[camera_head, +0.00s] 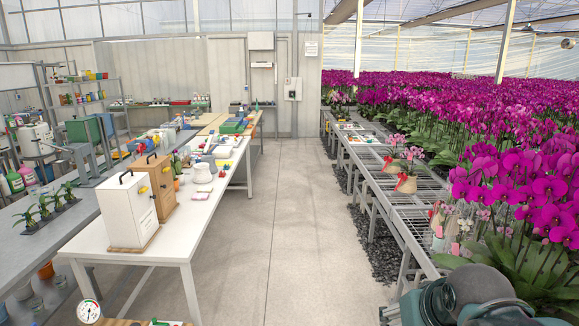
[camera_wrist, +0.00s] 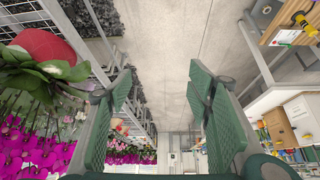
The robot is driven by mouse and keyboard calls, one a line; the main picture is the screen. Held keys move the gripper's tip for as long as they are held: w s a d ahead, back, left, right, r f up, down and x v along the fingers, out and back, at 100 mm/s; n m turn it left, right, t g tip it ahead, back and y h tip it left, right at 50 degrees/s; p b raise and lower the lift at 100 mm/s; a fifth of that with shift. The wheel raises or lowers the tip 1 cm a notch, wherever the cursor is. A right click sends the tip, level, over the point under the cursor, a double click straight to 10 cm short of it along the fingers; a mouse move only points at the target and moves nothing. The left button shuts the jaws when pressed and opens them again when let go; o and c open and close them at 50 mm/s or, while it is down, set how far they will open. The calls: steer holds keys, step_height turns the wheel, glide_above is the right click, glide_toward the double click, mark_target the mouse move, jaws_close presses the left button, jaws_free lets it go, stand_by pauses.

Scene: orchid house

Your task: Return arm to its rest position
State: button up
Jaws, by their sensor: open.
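My gripper (camera_wrist: 162,105) shows in the wrist view with its two green, ribbed fingers wide apart. It is open, and only the concrete floor and the far aisle show between the fingers. In the head view, grey and teal parts of my arm (camera_head: 470,295) show at the bottom right corner, beside the orchids and the metal bench. The fingertips cannot be made out in that view.
A white table (camera_head: 112,232) with a white box (camera_head: 128,210) and a wooden box (camera_head: 155,186) stands left. A metal mesh bench (camera_head: 410,220) and magenta orchids (camera_head: 540,200) stand right, close to my arm. The concrete aisle (camera_head: 285,210) between is clear.

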steer(key=shift+n+t, duration=0.4)
steer(key=s+a+f, duration=0.2)
steer(key=s+a, duration=0.1)
steer(key=shift+a+f, duration=0.1)
steer(key=shift+a, duration=0.15)
steer(key=shift+o, duration=0.5)
stand_by(1.0)
